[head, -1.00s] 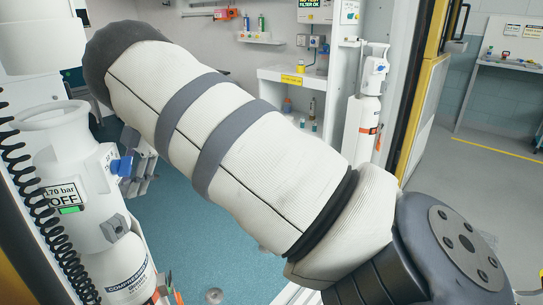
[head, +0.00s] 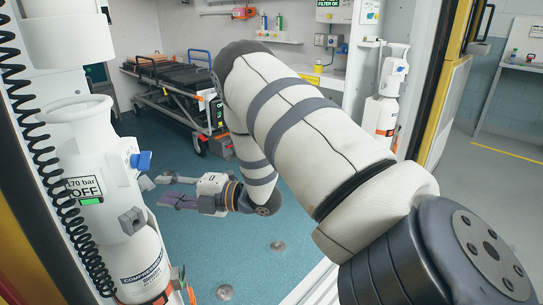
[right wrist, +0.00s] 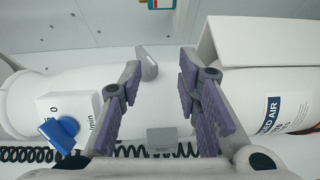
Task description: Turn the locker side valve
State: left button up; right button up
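A white regulator (head: 104,180) stands on the compressed-air cylinder (head: 140,262) at the left of the head view, its display reading 170 bar OFF. A blue knob (head: 141,161) sticks out of its side; it also shows in the right wrist view (right wrist: 60,135). Below it is a grey lever-like handle (head: 131,220). My right gripper (head: 160,190) is open and empty, apart from the regulator and to its right. In the right wrist view its purple-padded fingers (right wrist: 158,100) are spread, with a grey handle (right wrist: 148,67) beyond the gap. My left gripper is not in view.
A black coil hose (head: 48,150) hangs left of the regulator. A stretcher (head: 175,95) stands behind. Another white cylinder (head: 382,112) is in the right-hand locker. Blue floor (head: 230,255) is clear below my right arm.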

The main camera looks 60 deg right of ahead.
jog(key=r+p+v, duration=0.1)
jog(key=r+v, duration=0.1)
jog(key=v, duration=0.7)
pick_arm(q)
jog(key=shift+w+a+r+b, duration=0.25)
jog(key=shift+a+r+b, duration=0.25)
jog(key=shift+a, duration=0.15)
pick_arm(e)
jog(key=s+f+m+g+h, duration=0.1)
jog(key=s+f+m+g, duration=0.2)
jog(key=f, duration=0.9)
jog(key=s+d+f+m+g+h, duration=0.1)
jog(key=s+f+m+g+h, duration=0.1)
jog(key=s+f+g, duration=0.7)
jog(key=s+f+m, duration=0.1)
jog(key=s+f, duration=0.1)
jog(key=s, duration=0.3)
jog(key=shift+d+f, duration=0.25)
jog(key=shift+f, duration=0.1)
